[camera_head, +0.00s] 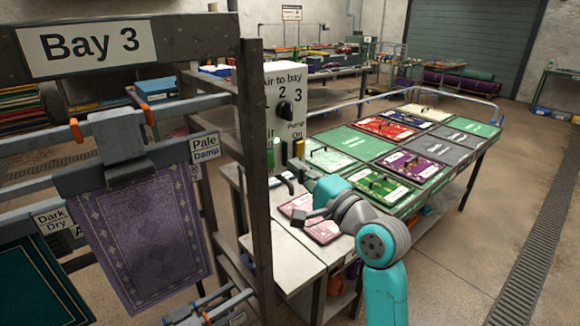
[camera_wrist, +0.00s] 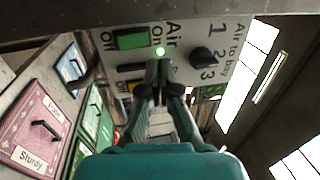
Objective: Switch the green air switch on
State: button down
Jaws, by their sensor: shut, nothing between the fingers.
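The green air switch (camera_wrist: 132,40) shows on the white control panel (camera_wrist: 185,25) in the wrist view, left of and above my fingertips. An "Off" label lies at its left end. A small green light (camera_wrist: 160,51) glows near its lower right corner. I cannot tell which way the switch is set. My gripper (camera_wrist: 165,72) is shut and empty, its tips close to the panel below that light; contact cannot be told. In the head view the green switch (camera_head: 270,156) shows only in part, at the panel's lower left, beside the rack post.
A black bay knob (camera_wrist: 203,57) is right of my fingertips, and a yellow switch (camera_wrist: 135,88) is partly hidden behind my left finger. The Bay 3 rack (camera_head: 256,200) stands close by. A long table (camera_head: 455,172) holds handled coloured panels.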

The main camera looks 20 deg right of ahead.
jog(key=s+d+r, duration=0.1)
jog(key=s+d, duration=0.1)
jog(key=s, duration=0.3)
jog(key=shift+s+d, duration=0.15)
jog(key=shift+s, duration=0.2)
jog(key=s+f+n+g+h, duration=0.1)
jog(key=s+f+h, duration=0.1)
jog(key=s+f, duration=0.6)
jog(key=s+f+n+h, duration=0.1)
jog(key=s+f+h, duration=0.25)
jog(key=f, duration=0.75)
jog(key=s+f+n+g+h, duration=0.1)
jog(key=s+f, duration=0.5)
jog(key=f, duration=0.4)
jog(key=s+a+f+n+g, duration=0.1)
jog(key=s+n, duration=0.4)
jog(key=s, duration=0.9)
jog(key=s+a+f+n, duration=0.1)
jog(key=s+n, duration=0.4)
jog(key=s, duration=0.9)
jog(key=shift+f+n+g+h, duration=0.3)
jog(key=shift+f+g+h, duration=0.15)
jog(key=shift+f, duration=0.4)
